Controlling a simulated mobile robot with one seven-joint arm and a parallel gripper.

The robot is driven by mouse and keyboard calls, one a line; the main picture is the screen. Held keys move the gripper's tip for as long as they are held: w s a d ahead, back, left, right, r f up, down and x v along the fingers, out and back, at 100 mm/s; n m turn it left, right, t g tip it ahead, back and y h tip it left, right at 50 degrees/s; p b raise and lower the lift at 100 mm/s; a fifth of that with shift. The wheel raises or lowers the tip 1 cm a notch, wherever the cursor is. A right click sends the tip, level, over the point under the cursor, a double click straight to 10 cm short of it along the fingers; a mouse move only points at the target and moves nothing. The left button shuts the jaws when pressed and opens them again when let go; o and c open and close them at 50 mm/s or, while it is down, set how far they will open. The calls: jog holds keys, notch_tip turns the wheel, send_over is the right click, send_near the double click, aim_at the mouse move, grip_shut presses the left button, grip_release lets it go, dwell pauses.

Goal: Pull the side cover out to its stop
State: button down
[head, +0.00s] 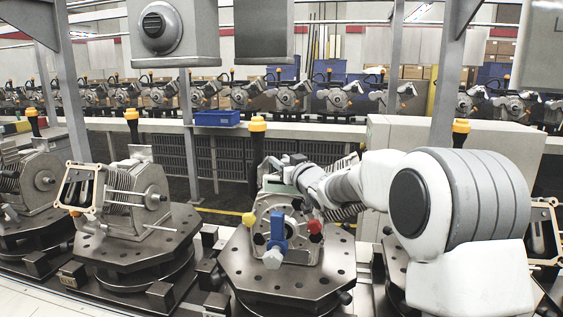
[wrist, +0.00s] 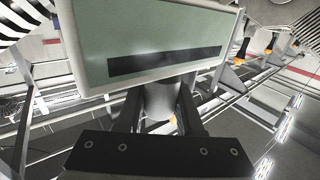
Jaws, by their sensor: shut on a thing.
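The unit (head: 290,228) in the middle sits on a dark round-holed plate. Its front carries a blue handle, a red knob and a yellow knob. The side cover shows large in the wrist view as a pale-framed green panel (wrist: 150,40) with a black strip. In the head view only a pale green edge (head: 276,187) shows at the unit's top left. My gripper (head: 290,168) is over the unit's top. In the wrist view my gripper (wrist: 160,105) has its two dark fingers on a grey part at the panel's lower edge. The cover's far side and rods are hidden.
A neighbouring unit (head: 138,198) on the left has a framed cover (head: 80,187) standing off its side on rods. A yellow-capped post (head: 257,135) rises just behind the middle unit. A blue bin (head: 217,118) lies on the ledge behind.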

aim_at(278, 177)
jog(key=shift+s, duration=0.1)
jog(key=shift+s+a+f+b, duration=0.1)
jog(key=shift+s+f+b, duration=0.05)
jog(key=shift+s+b, duration=0.2)
jog(key=shift+s+a+b, duration=0.25)
jog(key=shift+s+b, duration=0.4)
jog(key=shift+s, duration=0.45)
jog(key=c, duration=1)
grip_release()
jog(key=o, duration=0.5)
jog(key=shift+s, duration=0.2)
jog(key=shift+c, duration=0.2)
